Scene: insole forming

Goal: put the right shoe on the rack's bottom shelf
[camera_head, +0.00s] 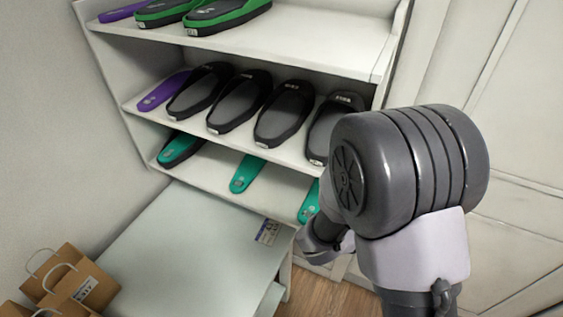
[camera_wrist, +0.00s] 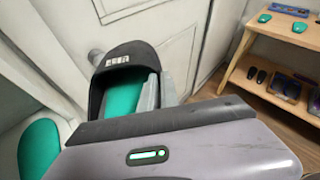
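A black shoe (camera_wrist: 125,58) with a teal insole and a white label on its strap shows in the wrist view. My gripper (camera_wrist: 160,88) has its two grey fingers close together at the shoe's right side, apparently closed on its side wall. In the head view the arm hides the fingers and this shoe. The white rack's bottom shelf (camera_head: 212,172) holds a black shoe with a teal insole (camera_head: 180,149) at its left. Loose teal insoles lie at its middle (camera_head: 247,173) and right (camera_head: 309,203). A teal insole also shows in the wrist view (camera_wrist: 39,148).
Several black shoes (camera_head: 240,102) fill the middle shelf beside a purple insole (camera_head: 163,90). Green-edged shoes (camera_head: 228,15) stand on top. A pale table (camera_head: 185,245) is in front, with paper bags (camera_head: 72,280) at left. A wooden shelf unit (camera_wrist: 262,95) stands at right in the wrist view.

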